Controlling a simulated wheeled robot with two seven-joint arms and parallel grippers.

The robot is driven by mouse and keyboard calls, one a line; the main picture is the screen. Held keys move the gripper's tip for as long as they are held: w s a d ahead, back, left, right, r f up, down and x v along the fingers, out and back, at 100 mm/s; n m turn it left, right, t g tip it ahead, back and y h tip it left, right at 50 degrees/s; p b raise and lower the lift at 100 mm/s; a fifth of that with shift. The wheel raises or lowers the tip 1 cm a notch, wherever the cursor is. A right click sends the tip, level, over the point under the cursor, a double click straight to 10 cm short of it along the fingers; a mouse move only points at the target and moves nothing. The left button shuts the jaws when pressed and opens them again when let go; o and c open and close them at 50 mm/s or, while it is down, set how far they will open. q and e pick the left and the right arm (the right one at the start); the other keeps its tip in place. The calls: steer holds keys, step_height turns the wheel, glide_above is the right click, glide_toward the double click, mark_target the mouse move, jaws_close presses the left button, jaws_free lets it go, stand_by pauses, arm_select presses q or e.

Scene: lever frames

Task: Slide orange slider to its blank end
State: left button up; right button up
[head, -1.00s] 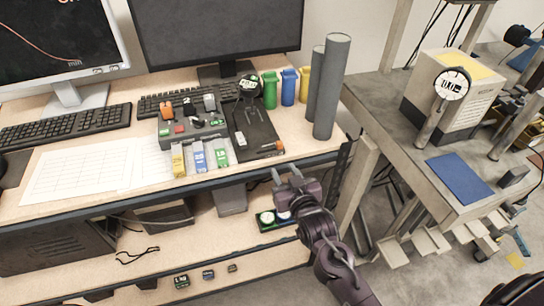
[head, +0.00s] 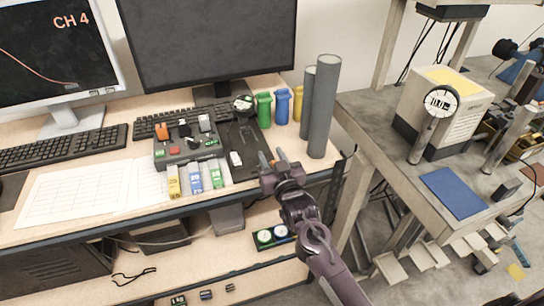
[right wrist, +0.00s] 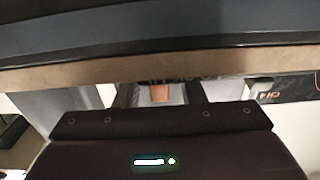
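A black board (head: 240,131) lies on the desk with a small white block on it. A small orange piece (head: 272,161), which looks like the orange slider, shows at the board's near right corner, partly hidden by my right gripper (head: 273,158). The gripper's fingers look spread apart, close beside the orange piece; I cannot tell whether they touch it. In the right wrist view an orange patch (right wrist: 161,93) shows beyond the gripper body, between two grey shapes. The slider's track and blank end cannot be made out. My left gripper is not in view.
A grey control box (head: 187,149) with an orange knob stands left of the board. Yellow, blue and green blocks stand in front of it. Two grey cylinders (head: 322,110) rise to the right, behind my gripper. The desk's front edge (head: 150,215) is close by.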

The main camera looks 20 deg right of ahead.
mark_target(251, 168)
jaws_close()
steer(key=a, duration=0.6)
steer(key=shift+s, duration=0.15)
steer(key=shift+d, duration=0.1)
jaws_free()
